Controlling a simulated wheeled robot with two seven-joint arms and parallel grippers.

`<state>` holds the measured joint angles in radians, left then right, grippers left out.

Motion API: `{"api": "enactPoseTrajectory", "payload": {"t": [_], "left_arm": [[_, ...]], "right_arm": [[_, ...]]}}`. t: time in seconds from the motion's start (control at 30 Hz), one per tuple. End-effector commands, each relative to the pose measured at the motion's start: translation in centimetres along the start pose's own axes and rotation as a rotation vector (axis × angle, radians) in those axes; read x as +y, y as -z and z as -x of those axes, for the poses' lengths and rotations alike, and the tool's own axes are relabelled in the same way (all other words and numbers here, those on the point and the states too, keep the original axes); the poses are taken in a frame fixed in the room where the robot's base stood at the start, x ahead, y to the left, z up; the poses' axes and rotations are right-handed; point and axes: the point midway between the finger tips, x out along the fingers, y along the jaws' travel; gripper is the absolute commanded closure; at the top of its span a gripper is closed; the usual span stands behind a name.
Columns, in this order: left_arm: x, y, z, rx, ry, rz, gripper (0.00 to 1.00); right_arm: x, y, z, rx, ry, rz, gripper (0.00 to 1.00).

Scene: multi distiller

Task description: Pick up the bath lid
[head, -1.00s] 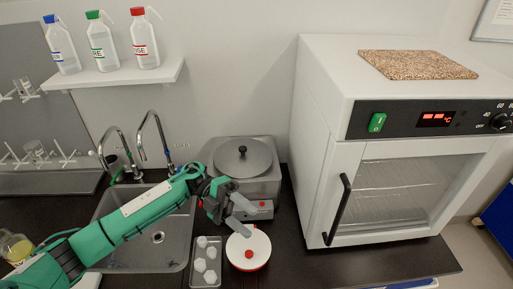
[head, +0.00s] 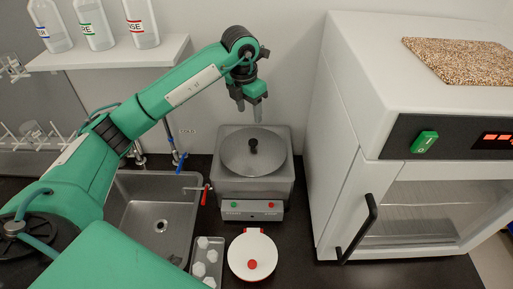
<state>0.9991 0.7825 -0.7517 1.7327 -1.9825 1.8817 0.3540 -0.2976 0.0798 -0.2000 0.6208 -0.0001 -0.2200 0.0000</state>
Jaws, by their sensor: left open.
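The bath lid (head: 235,152) is a round grey metal disc with a black knob (head: 252,146) in its middle. It rests on top of the square steel bath (head: 229,189), which has a front panel with a green and a red button. My left gripper (head: 249,111) points down above the lid, behind and a little left of the knob in the picture. Its fingers are apart and empty, and they do not appear to touch the knob. My right gripper is not in view.
A white round dish with a red knob (head: 252,264) and a tray of white pieces (head: 207,256) stand in front of the bath. A sink (head: 158,220) lies left. A white oven (head: 345,130) stands close on the right. A bottle shelf (head: 110,56) is upper left.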

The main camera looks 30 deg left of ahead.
Motion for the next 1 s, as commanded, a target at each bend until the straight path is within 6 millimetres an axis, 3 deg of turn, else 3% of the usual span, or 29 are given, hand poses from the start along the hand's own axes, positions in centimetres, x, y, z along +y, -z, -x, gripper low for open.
{"api": "enactPoseTrajectory", "payload": {"t": [0.33,0.57,0.87,1.0], "left_arm": [[-0.1,0.1,-7.0,0.003,0.004,0.000,0.48],[0.0,0.0,-8.6,0.002,0.005,-0.002,0.48],[0.7,-0.3,-12.8,0.003,0.005,-0.001,0.48],[0.7,-0.3,-13.2,0.002,0.005,-0.001,0.48]], "right_arm": [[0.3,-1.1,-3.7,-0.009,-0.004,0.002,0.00],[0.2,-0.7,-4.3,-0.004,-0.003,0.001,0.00],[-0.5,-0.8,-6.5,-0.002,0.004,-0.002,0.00],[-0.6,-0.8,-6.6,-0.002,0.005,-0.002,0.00]]}}
